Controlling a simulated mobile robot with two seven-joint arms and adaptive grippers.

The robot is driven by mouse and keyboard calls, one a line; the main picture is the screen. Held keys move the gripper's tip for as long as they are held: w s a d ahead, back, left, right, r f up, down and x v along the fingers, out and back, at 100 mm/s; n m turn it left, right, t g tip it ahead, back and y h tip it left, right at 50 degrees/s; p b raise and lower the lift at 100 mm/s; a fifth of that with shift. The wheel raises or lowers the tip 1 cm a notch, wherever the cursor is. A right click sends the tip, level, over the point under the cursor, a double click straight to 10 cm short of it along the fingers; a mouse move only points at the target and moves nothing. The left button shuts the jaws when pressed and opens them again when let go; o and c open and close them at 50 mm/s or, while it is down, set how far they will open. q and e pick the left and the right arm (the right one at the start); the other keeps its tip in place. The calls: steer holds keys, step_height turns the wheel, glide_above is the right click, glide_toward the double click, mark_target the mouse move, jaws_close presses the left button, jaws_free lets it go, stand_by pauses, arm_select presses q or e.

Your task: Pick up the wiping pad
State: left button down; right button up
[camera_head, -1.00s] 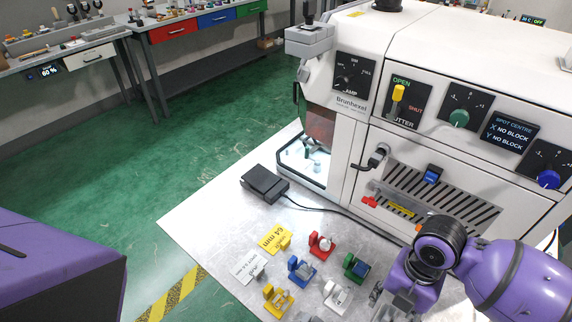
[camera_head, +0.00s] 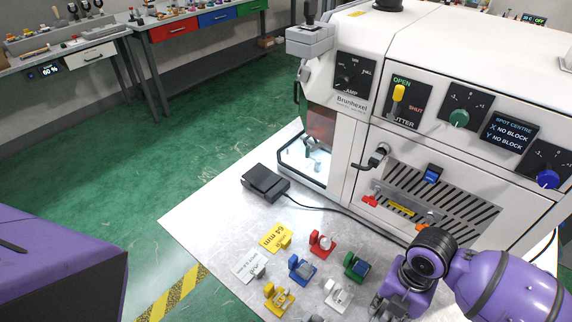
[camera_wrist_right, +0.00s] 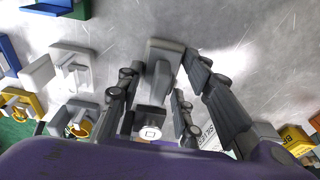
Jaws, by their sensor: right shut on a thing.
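My right gripper (camera_wrist_right: 155,98) points down at the metal table top and its fingers are closed on either side of a grey block with a narrower grip, which looks like the wiping pad (camera_wrist_right: 164,52). A white square tag with a ring mark shows at the pad's near end in the right wrist view. The pad lies at or just above the table; I cannot tell which. In the head view the right gripper (camera_head: 385,305) is at the bottom edge, and the pad cannot be made out there. My left gripper is not in view.
Small holders in red (camera_head: 321,243), blue (camera_head: 301,269), green (camera_head: 356,265), white (camera_head: 338,295) and yellow (camera_head: 278,299) stand left of the gripper. A black pedal (camera_head: 265,183) with a cable lies behind them. The white machine (camera_head: 400,140) borders the table's back.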

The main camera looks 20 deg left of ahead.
steer(key=shift+r, duration=0.1)
step_height(320, 180, up, 10)
steer(key=shift+f, duration=0.1)
stand_by(0.3)
